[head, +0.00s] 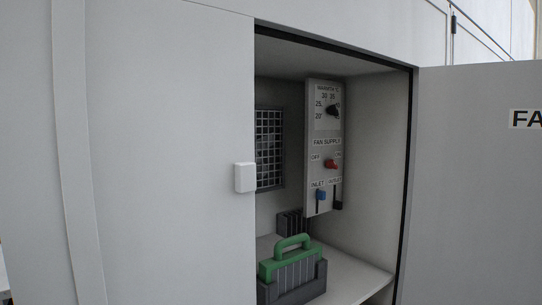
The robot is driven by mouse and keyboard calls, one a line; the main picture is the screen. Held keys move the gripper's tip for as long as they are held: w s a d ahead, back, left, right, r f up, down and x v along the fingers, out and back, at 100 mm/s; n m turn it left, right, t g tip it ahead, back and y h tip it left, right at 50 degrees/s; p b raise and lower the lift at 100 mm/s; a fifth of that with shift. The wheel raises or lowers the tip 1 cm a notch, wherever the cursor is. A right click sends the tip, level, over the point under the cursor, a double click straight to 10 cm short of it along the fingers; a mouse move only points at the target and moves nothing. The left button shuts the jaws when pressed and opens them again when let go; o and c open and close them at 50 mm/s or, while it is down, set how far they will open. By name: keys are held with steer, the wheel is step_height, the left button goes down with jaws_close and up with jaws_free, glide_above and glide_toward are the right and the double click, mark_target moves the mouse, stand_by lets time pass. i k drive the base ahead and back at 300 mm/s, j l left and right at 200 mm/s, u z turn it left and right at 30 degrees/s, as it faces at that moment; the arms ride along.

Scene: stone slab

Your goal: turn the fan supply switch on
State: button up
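A grey control panel (323,205) hangs on the wall inside an open cabinet, right of centre in the head view. The fan supply switch (331,164) is a small red knob midway down it, under the words FAN SUPPLY. OFF is printed at its left and ON at its right. The knob is too small and dark to tell for sure which label it points to. My gripper is not in view, and nothing touches the panel.
A black warmth dial (333,110) sits above the switch; a blue inlet slider (320,195) and a dark outlet slider (338,204) sit below. A green-handled grey unit (292,284) stands on the cabinet floor. The open door (480,190) extends right; a closed panel (160,140) covers the left.

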mark_target(331, 164)
steer(key=z, duration=0.4)
steer(key=i+l+z, duration=0.15)
steer(key=i+l, duration=0.75)
steer(key=i+j, duration=0.1)
steer(key=i, duration=0.2)
steer(key=i+j+z, duration=0.1)
steer(key=i, duration=0.25)
